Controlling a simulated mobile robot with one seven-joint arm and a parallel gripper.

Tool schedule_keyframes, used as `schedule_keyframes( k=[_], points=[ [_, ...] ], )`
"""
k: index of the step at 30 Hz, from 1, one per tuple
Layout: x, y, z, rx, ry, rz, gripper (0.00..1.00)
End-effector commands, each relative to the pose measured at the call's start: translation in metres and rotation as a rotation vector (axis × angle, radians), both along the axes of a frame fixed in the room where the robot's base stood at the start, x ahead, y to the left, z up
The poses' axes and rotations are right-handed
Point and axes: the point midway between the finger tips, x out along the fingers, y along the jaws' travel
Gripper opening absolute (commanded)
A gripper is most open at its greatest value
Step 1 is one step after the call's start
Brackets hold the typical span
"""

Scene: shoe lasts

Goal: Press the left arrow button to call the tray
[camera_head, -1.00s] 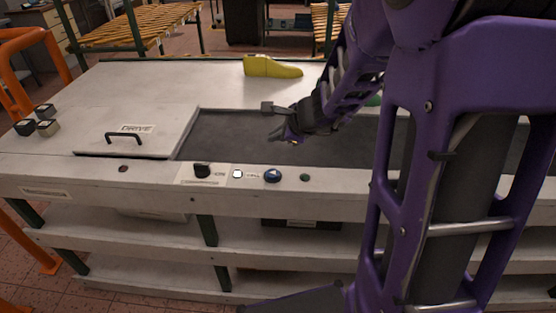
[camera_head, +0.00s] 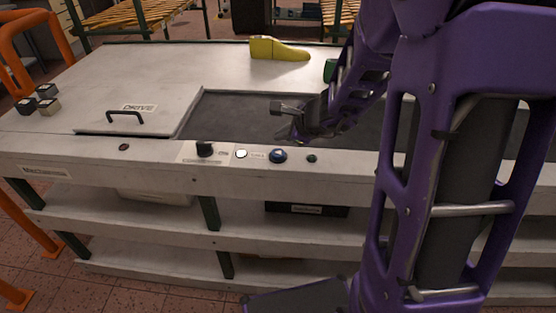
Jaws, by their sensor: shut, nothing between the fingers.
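A round blue button with a pale arrow mark (camera_head: 278,156) sits on the bench's front panel. A smaller white button (camera_head: 241,154) lies to its left, with a small label between them. My gripper (camera_head: 290,138) is shut and empty. It appears above and slightly behind the blue button in the picture, over the front part of the dark belt (camera_head: 240,115); I cannot tell the exact gap. The blue button is in plain view. No tray is visible on the shown part of the belt.
A black knob (camera_head: 204,149) stands left of the buttons, and a small green button (camera_head: 311,158) to their right. A lid marked DRIVE (camera_head: 165,122) covers the belt's left end. A yellow shoe last (camera_head: 278,49) lies behind. My purple arm hides the right side.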

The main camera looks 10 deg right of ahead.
Motion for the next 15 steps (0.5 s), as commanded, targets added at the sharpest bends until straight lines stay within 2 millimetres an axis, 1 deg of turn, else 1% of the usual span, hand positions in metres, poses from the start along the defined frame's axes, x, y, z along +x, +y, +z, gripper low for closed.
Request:
schedule_keyframes(
  k=[1,4,9,15],
  points=[
    [0.000,0.000,-0.011,-0.001,-0.001,0.000,0.00],
    [0.000,0.000,-0.018,0.001,-0.001,0.000,0.00],
    [0.000,0.000,-0.024,0.000,-0.002,0.001,0.00],
    [0.000,0.000,-0.024,0.000,-0.002,0.001,0.00]
  ],
)
